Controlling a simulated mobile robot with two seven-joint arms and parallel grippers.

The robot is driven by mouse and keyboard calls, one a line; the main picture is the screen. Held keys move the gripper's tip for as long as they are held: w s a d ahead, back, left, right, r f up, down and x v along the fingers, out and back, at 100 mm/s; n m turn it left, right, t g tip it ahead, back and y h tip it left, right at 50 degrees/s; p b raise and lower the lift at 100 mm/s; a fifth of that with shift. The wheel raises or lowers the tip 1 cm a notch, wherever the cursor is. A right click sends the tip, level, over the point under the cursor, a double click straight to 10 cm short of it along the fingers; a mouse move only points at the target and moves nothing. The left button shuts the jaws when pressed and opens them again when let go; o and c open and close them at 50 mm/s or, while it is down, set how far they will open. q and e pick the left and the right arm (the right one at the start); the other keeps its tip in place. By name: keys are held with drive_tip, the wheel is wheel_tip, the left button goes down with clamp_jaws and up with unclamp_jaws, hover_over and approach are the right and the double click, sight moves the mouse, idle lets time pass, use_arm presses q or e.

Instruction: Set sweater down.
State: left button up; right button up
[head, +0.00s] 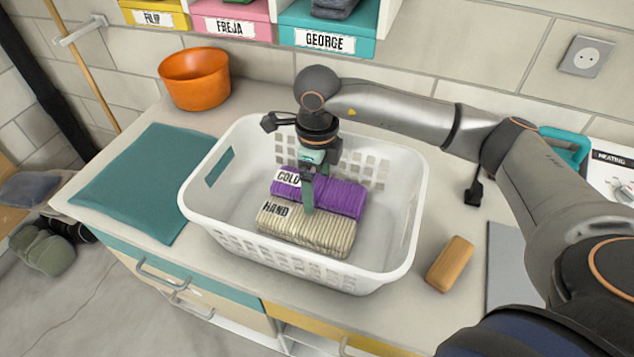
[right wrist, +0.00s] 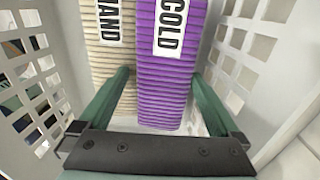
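A folded purple sweater (head: 338,196) with a COLD label is inside the white laundry basket (head: 415,225), alongside a cream sweater (head: 312,236) labelled HAND. My right gripper (head: 307,195) reaches down into the basket. In the right wrist view its two green fingers (right wrist: 160,75) lie close along both long sides of the purple sweater (right wrist: 165,90), and it looks shut on it. The cream sweater (right wrist: 103,60) lies to the left there. The underside of the purple sweater is hidden, so I cannot tell whether it rests on the basket floor. My left gripper is not in view.
A teal folded cloth (head: 150,185) lies left of the basket and an orange bowl (head: 195,80) stands behind it. A brown block (head: 450,263) lies on the counter to the right. Named cubbies (head: 325,42) hang above. The basket walls surround my right gripper closely.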

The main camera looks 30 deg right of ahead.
sight(317, 188)
drive_tip(key=shift+r, duration=0.1)
drive_tip(key=shift+r+p, duration=0.6)
drive_tip(key=shift+p, duration=0.1)
wheel_tip(317, 188, up, 12)
drive_tip(key=b, duration=0.1)
drive_tip(key=shift+f, duration=0.1)
drive_tip(key=shift+c, duration=0.4)
idle(0.7)
